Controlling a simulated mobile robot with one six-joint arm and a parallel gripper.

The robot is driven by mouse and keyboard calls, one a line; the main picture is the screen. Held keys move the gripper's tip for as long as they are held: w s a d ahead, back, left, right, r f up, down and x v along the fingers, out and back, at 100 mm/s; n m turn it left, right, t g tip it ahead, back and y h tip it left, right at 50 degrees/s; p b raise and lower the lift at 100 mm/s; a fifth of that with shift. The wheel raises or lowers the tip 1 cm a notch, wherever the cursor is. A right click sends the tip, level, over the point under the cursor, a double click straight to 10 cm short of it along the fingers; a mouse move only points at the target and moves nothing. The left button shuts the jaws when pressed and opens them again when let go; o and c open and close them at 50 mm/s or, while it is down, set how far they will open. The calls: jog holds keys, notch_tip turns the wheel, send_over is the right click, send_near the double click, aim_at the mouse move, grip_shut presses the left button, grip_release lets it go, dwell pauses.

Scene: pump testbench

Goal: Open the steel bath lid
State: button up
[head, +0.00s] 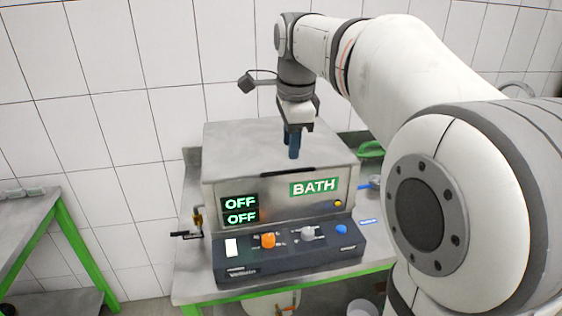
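The steel bath (221,192) stands on a table with green edging, with a BATH label and two OFF displays on its front. Its flat grey lid (240,145) lies closed on top. A dark handle strip (273,173) runs along the lid's front edge. My gripper (293,150) points down over the middle right of the lid, behind the handle strip. Its dark blue fingers look close together, and any gap between them is too small to tell. I cannot tell whether the fingertips touch the lid.
A control panel (290,248) with an orange knob, a grey knob and a blue button sits at the bath's front. A valve (195,222) sticks out on the left. Another green-legged table (25,225) stands at left. A tiled wall is close behind.

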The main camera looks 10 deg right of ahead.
aim_at(289, 172)
jog(key=f, duration=0.3)
jog(key=w+f, duration=0.1)
jog(key=f, duration=0.2)
jog(key=shift+w, duration=0.1)
jog(key=shift+c, duration=0.2)
grip_shut()
